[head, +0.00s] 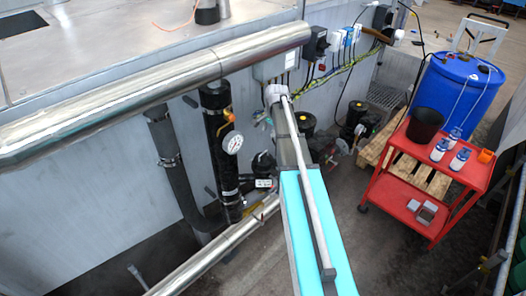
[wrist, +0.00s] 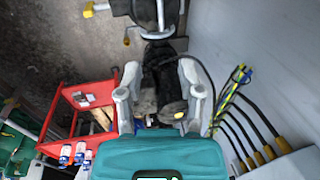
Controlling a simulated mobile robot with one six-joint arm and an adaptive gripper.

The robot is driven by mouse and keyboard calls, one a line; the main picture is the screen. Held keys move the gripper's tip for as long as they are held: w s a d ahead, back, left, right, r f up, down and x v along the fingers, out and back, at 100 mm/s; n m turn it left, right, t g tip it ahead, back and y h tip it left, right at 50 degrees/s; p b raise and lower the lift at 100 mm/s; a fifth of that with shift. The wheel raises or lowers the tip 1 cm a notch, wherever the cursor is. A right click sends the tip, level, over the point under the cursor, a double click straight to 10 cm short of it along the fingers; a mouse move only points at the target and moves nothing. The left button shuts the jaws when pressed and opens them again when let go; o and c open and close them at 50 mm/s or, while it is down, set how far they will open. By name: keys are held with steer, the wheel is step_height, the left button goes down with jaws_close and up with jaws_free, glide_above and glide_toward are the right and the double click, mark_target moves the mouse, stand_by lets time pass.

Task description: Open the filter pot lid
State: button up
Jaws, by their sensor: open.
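In the wrist view my gripper (wrist: 159,68) is open, with its two grey fingers spread apart. A dark cylindrical fitting (wrist: 160,82) shows between and below the fingers; I see no clear contact. A round black part with a pale bar across it (wrist: 158,14) lies ahead of the fingertips at the top edge and is cut off. I cannot tell whether it is the filter pot lid. In the head view a black round-topped pot (head: 306,118) stands by the wall, just right of my arm, which partly hides that area. My gripper is not clearly visible there.
A red trolley (head: 430,168) with bottles and a black bucket (head: 424,124) stands right, before a blue drum (head: 459,88). Cables (wrist: 238,100) hang along the wall.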

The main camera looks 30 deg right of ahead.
steer(key=shift+f, duration=0.15)
steer(key=b, duration=1.3)
glide_above(264, 159)
step_height(264, 159, down, 13)
steer(key=shift+w+d+f, duration=0.1)
jaws_close()
stand_by(0.3)
